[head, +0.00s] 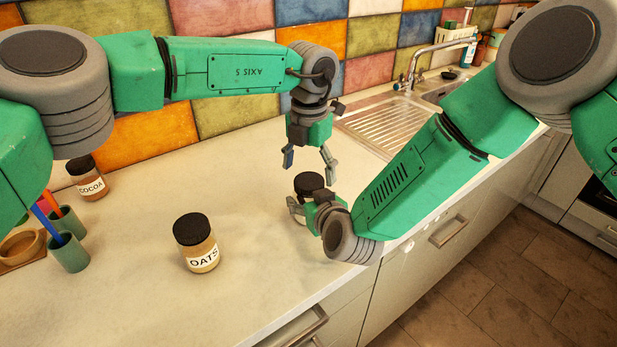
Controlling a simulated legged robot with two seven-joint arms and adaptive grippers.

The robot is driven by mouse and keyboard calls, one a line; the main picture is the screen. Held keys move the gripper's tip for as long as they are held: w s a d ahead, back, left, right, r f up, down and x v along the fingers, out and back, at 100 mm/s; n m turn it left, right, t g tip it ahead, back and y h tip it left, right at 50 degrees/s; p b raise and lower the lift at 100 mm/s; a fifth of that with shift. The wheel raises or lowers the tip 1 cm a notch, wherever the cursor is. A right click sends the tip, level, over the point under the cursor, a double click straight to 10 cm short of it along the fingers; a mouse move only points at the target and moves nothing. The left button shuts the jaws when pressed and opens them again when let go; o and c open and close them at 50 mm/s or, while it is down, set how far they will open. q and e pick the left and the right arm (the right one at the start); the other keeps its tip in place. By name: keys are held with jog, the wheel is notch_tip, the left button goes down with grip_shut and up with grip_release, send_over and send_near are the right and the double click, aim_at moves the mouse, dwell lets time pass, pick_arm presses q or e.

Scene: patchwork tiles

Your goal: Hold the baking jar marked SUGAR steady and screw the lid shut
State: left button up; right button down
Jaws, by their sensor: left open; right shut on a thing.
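A jar with a black lid (309,183) stands on the counter in the middle of the head view. Its body is mostly hidden behind my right gripper (301,207), and I cannot read its label. The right gripper is shut around the jar from the front. The black lid is at the top of the jar; I cannot tell how tightly it sits. My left gripper (311,166) points down just above the lid, its two fingers spread apart and empty.
A jar marked OATS (202,257) stands at the front left. A COCOA jar (91,184), green cups (69,252) with coloured sticks and a wooden holder (22,248) are at the left. The sink (440,88) is at the back right. The counter's front edge (330,288) is close by.

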pick_arm(q)
notch_tip(320, 180, up, 9)
jog(key=shift+r, duration=0.2)
pick_arm(e)
jog(key=shift+c, duration=2)
grip_release()
pick_arm(q)
jog(key=shift+w, duration=0.1)
pick_arm(e)
jog(key=v, duration=1)
jog(key=shift+s+d, duration=0.15)
jog(key=shift+s, duration=0.1)
jog(key=shift+s+d+r, duration=0.25)
jog(key=shift+s+r, duration=0.05)
jog(key=shift+s, duration=0.3)
pick_arm(q)
jog(key=shift+f, duration=0.1)
